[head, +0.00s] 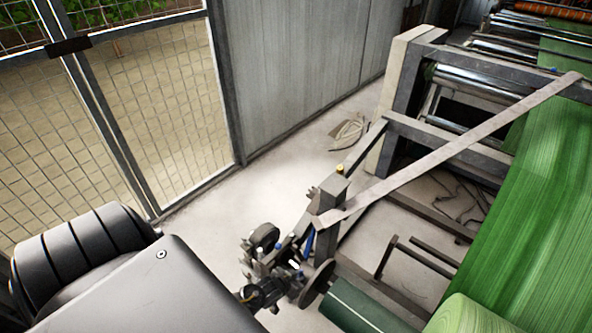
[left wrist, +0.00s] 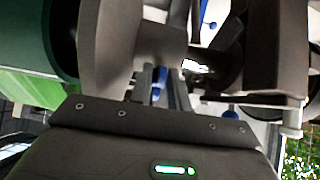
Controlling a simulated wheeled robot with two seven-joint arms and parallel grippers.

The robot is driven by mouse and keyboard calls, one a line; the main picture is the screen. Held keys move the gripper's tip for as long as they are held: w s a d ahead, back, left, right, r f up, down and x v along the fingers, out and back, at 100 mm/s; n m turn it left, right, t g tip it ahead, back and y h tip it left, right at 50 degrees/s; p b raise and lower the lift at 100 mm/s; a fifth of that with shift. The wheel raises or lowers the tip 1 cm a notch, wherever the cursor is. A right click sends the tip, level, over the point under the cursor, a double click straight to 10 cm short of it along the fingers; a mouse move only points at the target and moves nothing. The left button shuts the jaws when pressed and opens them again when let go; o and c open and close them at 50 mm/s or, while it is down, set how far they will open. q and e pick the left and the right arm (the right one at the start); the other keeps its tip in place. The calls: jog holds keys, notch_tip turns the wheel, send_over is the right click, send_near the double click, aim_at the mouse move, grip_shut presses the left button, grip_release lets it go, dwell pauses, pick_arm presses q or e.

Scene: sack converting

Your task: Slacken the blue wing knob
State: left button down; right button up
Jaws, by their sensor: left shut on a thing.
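My left gripper (head: 286,288) reaches in from the lower left to the small dark mechanism at the end of the green roll. In the left wrist view its two grey fingers (left wrist: 160,82) are closed on a small blue part, which I take to be the blue wing knob (left wrist: 159,88). Most of the knob is hidden by the fingers, so its turn angle cannot be told. Other blue parts show nearby in the left wrist view, one at the top (left wrist: 208,14) and one at the right (left wrist: 234,110). My right gripper is not in view.
A dark green roll (head: 362,308) with a round end disc (head: 316,284) sits just right of the gripper. A grey post (head: 327,205) and a slanting bar (head: 450,148) rise behind it. A mesh fence (head: 120,110) stands left; pale floor (head: 250,205) lies between.

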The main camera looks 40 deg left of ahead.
pick_arm(q)
jog(key=n+p, duration=0.1)
jog(key=n, duration=0.3)
jog(key=n+g+y, duration=0.1)
jog(key=n, duration=0.3)
jog(key=n+y+p, duration=0.1)
jog(key=n, duration=0.3)
jog(key=shift+w+d+r+p, duration=0.15)
jog(key=shift+d+p, duration=0.2)
jog(key=c, duration=1.4)
grip_release()
jog(key=shift+o, duration=0.2)
